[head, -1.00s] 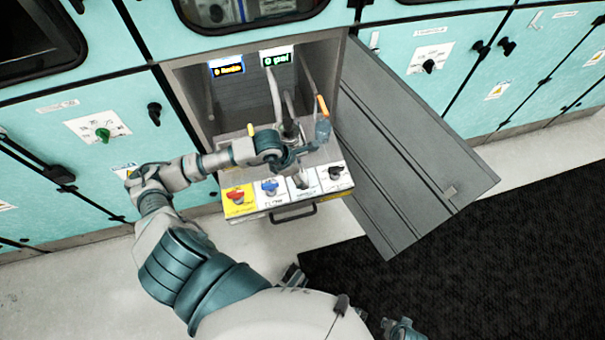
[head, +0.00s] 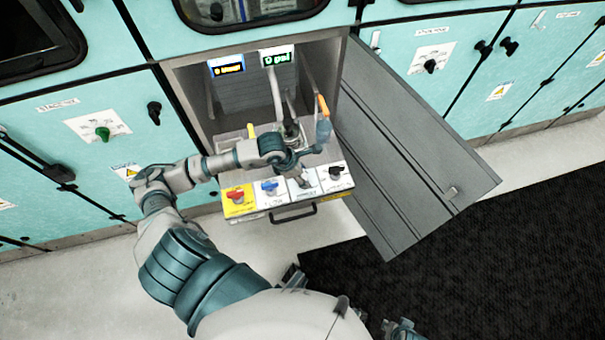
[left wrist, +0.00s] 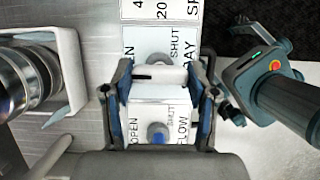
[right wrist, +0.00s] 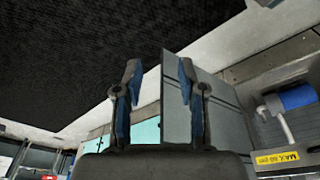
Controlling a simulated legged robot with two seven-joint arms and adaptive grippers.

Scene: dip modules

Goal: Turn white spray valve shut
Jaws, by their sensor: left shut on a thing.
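The white spray valve (left wrist: 160,73) shows in the left wrist view as a pale handle lying crosswise between my left fingers, next to a label reading SHUT and part of SPRAY. My left gripper (left wrist: 160,82) is shut on this handle. In the head view my left gripper (head: 297,165) is over the third panel of the drawer front, and the white valve (head: 301,181) is partly hidden beneath it. My right gripper (right wrist: 158,75) is open and empty in the right wrist view, away from the valve.
The red valve (head: 236,195), blue valve (head: 270,186) and black valve (head: 335,172) sit beside it. The blue one is close under my left gripper. An open grey door (head: 410,150) stands at the right. Hoses and an orange-topped bottle (head: 323,128) are behind.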

